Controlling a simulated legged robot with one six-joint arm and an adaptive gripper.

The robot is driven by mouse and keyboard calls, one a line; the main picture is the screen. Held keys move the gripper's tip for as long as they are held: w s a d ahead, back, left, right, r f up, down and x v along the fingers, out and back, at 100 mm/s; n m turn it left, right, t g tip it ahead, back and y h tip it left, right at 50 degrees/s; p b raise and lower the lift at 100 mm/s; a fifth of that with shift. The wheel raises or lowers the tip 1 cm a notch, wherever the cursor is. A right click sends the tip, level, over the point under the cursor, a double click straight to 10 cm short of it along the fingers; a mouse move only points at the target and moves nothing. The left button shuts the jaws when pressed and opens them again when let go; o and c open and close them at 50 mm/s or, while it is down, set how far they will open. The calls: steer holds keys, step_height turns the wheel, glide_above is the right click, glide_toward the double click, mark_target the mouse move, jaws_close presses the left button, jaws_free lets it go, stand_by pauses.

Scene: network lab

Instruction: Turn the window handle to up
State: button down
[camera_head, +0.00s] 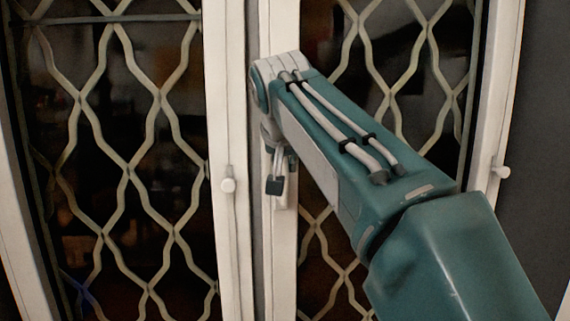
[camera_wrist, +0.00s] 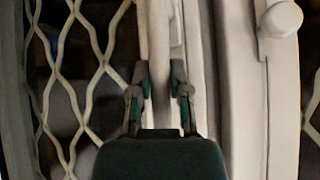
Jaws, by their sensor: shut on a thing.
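The window handle (camera_wrist: 158,38) is a pale, upright bar in the wrist view, passing between the two fingers of my gripper (camera_wrist: 159,78). My gripper is shut on it, with one finger on each side. In the head view my gripper (camera_head: 276,183) is small and dark, at the white middle frame of the window, below the end of my arm. The handle is mostly hidden there by the gripper and arm, so its exact angle is hard to tell.
Pale lattice grilles (camera_head: 160,100) cover the dark panes. A round knob (camera_wrist: 280,18) also shows in the wrist view.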

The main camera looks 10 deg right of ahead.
steer(key=c, duration=0.6)
jaws_free()
steer(key=shift+w+f, duration=0.15)
steer(key=shift+f, duration=0.25)
steer(key=shift+a+r, duration=0.1)
steer(key=shift+r, duration=0.15)
steer(key=shift+s+r, duration=0.2)
steer(key=shift+s, duration=0.05)
steer(key=v, duration=1.1)
steer(key=shift+s+a, duration=0.1)
steer(key=shift+a, duration=0.05)
